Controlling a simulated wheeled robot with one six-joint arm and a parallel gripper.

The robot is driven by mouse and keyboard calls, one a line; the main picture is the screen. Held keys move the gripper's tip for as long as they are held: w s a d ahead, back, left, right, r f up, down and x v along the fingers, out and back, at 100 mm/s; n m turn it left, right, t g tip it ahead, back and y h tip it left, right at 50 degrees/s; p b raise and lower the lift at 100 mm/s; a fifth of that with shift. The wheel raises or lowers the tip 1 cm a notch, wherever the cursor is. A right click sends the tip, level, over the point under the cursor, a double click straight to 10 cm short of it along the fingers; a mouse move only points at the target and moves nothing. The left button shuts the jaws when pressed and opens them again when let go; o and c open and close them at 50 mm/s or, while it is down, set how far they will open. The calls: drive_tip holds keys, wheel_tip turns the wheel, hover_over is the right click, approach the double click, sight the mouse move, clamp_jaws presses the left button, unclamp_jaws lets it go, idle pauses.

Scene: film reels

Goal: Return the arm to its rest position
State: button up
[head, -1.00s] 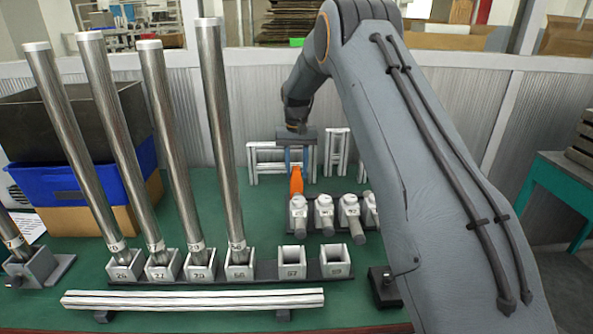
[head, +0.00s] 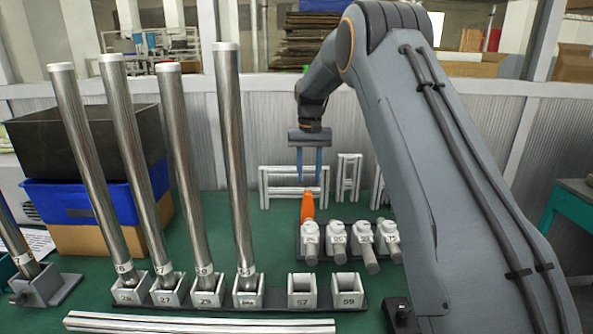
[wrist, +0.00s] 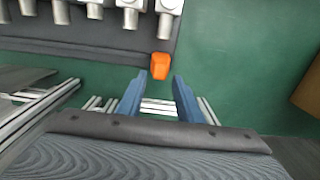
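My gripper (head: 309,166) hangs from my raised arm at the back of the green table, above a small white frame (head: 270,187). In the wrist view its two blue fingers (wrist: 158,98) are apart with a gap between them. Nothing is held there. An orange piece (head: 307,207) stands just in front of and below the gripper, at the back of the leftmost white fitting (head: 309,236). In the wrist view the orange piece (wrist: 160,66) lies beyond the fingertips, apart from them.
Several tall metal tubes (head: 233,150) stand tilted in numbered holders at the left. Two empty holders (head: 347,290) sit right of them. A pale bar (head: 200,325) lies along the front. A blue crate (head: 75,202) stands at the back left. Bare green table (wrist: 240,60) shows beside the orange piece.

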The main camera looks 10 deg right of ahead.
drive_tip(key=s+a+f+n, duration=0.1)
drive_tip(key=s+f, duration=0.1)
drive_tip(key=s, duration=1.9)
drive_tip(key=s+a+f+n, duration=0.1)
drive_tip(key=s+f, duration=0.2)
drive_tip(key=s, duration=1.8)
drive_tip(key=shift+a+f, duration=0.2)
drive_tip(key=shift+f, duration=0.15)
